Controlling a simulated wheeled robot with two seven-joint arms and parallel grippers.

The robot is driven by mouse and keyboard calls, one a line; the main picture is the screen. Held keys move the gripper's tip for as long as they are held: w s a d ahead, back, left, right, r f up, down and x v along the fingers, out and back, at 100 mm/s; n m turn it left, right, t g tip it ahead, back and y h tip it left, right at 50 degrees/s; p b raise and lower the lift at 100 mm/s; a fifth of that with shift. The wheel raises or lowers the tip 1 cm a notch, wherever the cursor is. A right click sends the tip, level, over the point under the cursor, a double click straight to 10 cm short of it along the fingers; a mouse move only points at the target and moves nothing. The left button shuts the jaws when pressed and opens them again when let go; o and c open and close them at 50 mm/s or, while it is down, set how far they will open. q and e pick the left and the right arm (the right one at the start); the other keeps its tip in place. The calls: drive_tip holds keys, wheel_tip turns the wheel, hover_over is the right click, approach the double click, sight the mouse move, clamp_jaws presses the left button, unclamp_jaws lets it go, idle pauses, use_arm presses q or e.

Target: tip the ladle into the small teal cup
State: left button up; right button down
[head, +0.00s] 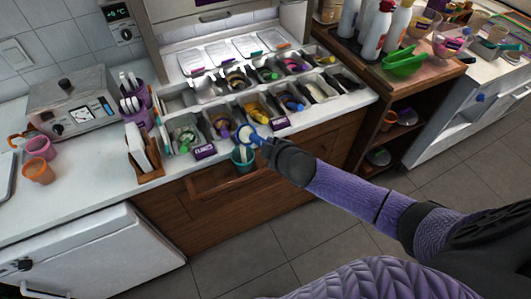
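The ladle (247,134) has a blue handle and a round bowl with pale, whitish contents. My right gripper (268,146) comes in from the right and appears shut on the ladle's handle; its fingers are small and partly hidden. The ladle's bowl is just above and beside the small teal cup (243,159), in front of the topping bins. The cup looks upright at the counter's front edge; its inside is mostly hidden. I cannot tell whether ladle and cup touch. My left gripper is not in view.
Rows of topping bins (200,104) with coloured scoops fill the counter behind the cup. A purple label block (204,152) and a napkin holder (147,165) stand to the left. Pink (40,147) and orange (38,171) cups are farther left. Bottles (372,30) stand back right.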

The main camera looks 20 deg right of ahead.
drive_tip(key=n, duration=0.1)
drive_tip(key=n+b, duration=0.1)
drive_tip(key=shift+s+f+n, duration=0.15)
drive_tip(key=shift+f+n, duration=0.15)
drive_tip(key=shift+n, duration=0.1)
drive_tip(key=shift+a+n+t+b, duration=0.1)
drive_tip(key=shift+n+t+b, duration=0.25)
drive_tip(key=shift+n, duration=0.55)
drive_tip(key=n, duration=0.1)
drive_tip(key=n+p, duration=0.1)
drive_tip(key=shift+a+r+n+t, duration=0.25)
drive_tip(key=shift+a+r+n, duration=0.05)
drive_tip(key=shift+a, duration=0.1)
drive_tip(key=n, duration=0.2)
drive_tip(key=shift+a+n+p, duration=0.3)
drive_tip(key=shift+a, duration=0.1)
use_arm(q)
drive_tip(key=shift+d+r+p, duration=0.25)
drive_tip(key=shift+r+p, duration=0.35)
drive_tip(key=shift+p, duration=0.35)
use_arm(e)
drive_tip(key=n, duration=0.2)
drive_tip(key=a+n, duration=0.1)
drive_tip(key=n, duration=0.1)
drive_tip(key=s+n+t, duration=0.1)
drive_tip(key=n, duration=0.2)
drive_tip(key=shift+a+r, duration=0.1)
drive_tip(key=shift+a, duration=0.1)
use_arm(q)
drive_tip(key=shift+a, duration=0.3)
